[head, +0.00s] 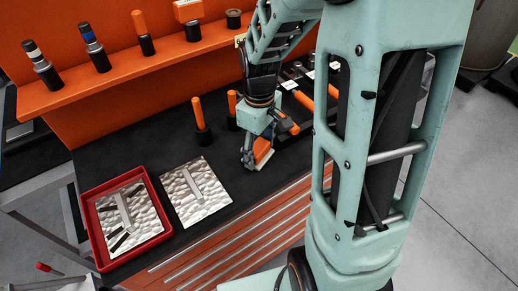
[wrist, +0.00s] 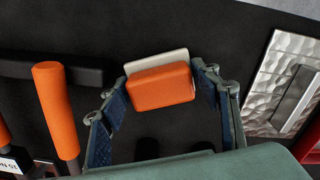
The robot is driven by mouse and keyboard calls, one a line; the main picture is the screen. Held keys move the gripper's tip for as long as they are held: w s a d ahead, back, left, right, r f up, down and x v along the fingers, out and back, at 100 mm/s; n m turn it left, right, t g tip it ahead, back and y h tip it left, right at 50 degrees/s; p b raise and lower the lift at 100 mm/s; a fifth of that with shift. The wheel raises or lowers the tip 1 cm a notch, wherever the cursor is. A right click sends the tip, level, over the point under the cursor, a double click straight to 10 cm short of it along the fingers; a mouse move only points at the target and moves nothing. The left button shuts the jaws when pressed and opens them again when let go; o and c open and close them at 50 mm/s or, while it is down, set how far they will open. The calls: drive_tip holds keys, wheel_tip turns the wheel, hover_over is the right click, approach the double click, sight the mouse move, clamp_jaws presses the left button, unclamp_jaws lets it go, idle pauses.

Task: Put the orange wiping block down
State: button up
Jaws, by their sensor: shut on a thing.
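The orange wiping block (wrist: 160,88) with a pale pad (wrist: 158,59) along its far side sits between the two fingers of my gripper (wrist: 159,92) in the wrist view. The fingers press on its two ends. In the head view my gripper (head: 254,158) is low over the dark bench top (head: 220,160), with the orange block (head: 263,151) partly hidden by a finger. I cannot tell whether the block touches the bench.
A dimpled metal plate (head: 196,213) and a red tray (head: 100,232) with another plate lie left of my gripper. Upright orange-handled tools (head: 198,113) stand behind it. An orange shelf (head: 110,80) with several tools runs along the back. Dark bench shows around the block.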

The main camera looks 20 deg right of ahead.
sight(259, 147)
drive_tip(key=o, duration=1)
wheel_tip(259, 147, up, 12)
drive_tip(key=shift+r+p, duration=0.15)
drive_tip(key=shift+p, duration=0.3)
